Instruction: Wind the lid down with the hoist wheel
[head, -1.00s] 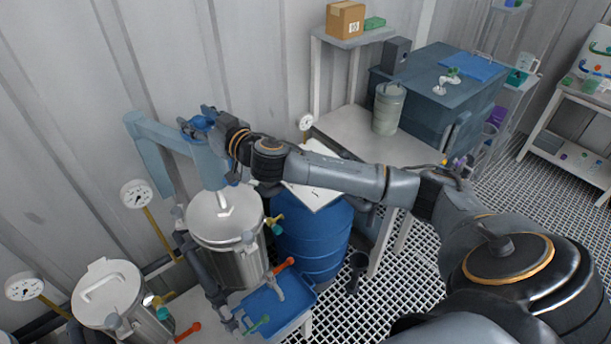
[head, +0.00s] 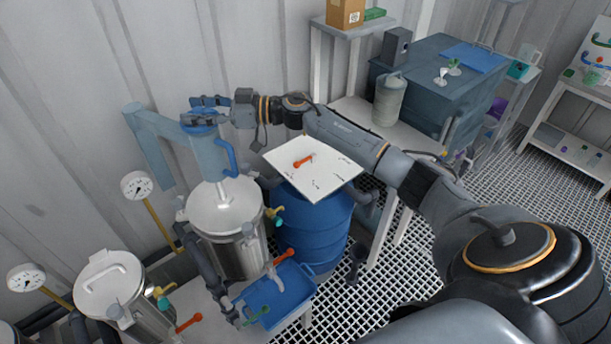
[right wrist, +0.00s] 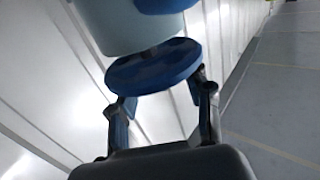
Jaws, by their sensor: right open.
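The hoist (head: 150,130) is a light blue bracket with a cylinder above the nearer-to-middle steel vessel (head: 235,257). The vessel's round lid (head: 222,212) hangs below the cylinder at the vessel's mouth; I cannot tell if a gap is left. The hoist wheel (right wrist: 152,66) is a dark blue disc under the pale cylinder in the right wrist view. In the head view it is mostly hidden by my right gripper (head: 205,102), at the hoist's top. This gripper is open, its fingers (right wrist: 163,92) on either side of the wheel's near edge; contact is unclear. My left gripper is out of view.
A second lidded vessel (head: 108,288) and pressure gauges (head: 136,186) stand at left. A blue barrel (head: 308,228) carries a white board (head: 313,170) with an orange-handled item. A blue tray (head: 275,295) lies in front. The wall is close behind the hoist.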

